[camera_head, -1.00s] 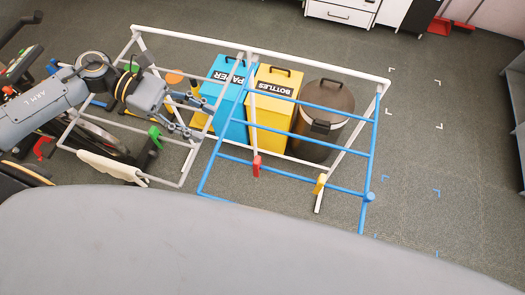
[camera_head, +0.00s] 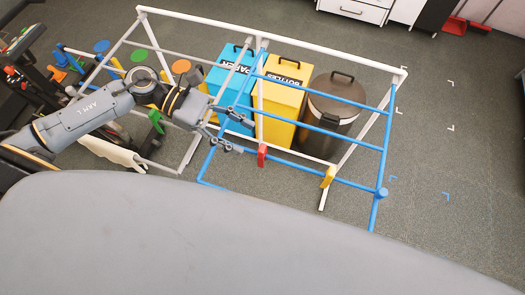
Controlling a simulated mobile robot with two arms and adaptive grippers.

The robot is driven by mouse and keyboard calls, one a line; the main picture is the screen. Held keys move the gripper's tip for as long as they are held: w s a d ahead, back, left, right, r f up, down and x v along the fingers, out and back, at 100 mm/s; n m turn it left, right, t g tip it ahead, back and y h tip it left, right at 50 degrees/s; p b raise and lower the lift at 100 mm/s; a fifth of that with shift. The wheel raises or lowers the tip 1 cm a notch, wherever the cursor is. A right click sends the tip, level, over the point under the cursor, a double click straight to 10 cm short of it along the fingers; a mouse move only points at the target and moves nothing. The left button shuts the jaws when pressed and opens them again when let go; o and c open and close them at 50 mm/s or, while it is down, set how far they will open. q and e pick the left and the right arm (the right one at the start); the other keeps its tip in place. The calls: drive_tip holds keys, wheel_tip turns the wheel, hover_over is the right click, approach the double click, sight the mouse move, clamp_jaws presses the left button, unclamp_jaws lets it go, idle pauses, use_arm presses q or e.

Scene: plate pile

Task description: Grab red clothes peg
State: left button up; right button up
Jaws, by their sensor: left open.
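The red clothes peg (camera_head: 262,155) hangs on the lower front blue rail of the drying rack (camera_head: 335,132), near the middle of the rack. My left gripper (camera_head: 245,136) is open and empty. It reaches in from the left with its fingers pointing right, and in the picture it lies just left of and above the red peg, apart from it. The depth between them is hard to tell. A yellow peg (camera_head: 328,177) hangs farther right on the same rail. A green peg (camera_head: 156,121) is at the left section of the rack. My right gripper is not in view.
Behind the rack stand a blue paper bin (camera_head: 229,75), a yellow bottles bin (camera_head: 282,95) and a dark round bin (camera_head: 333,98). Rack bars surround my gripper. The floor (camera_head: 455,150) to the right is mostly free. White cabinets (camera_head: 355,10) are at the back.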

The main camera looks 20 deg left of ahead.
sight(262, 148)
use_arm(q)
drive_tip(key=shift+d+f, duration=0.25)
drive_tip(key=shift+d, duration=0.45)
drive_tip(key=shift+d+p, duration=0.25)
drive_tip(key=shift+p, duration=0.2)
drive_tip(key=p+x, duration=0.2)
drive_tip(key=x, duration=0.2)
drive_tip(key=shift+s+d+f+p, duration=0.1)
drive_tip(key=shift+s+f+p, duration=0.15)
drive_tip(key=shift+p, duration=0.15)
drive_tip(key=shift+d+f, duration=0.15)
drive_tip(key=c, duration=1)
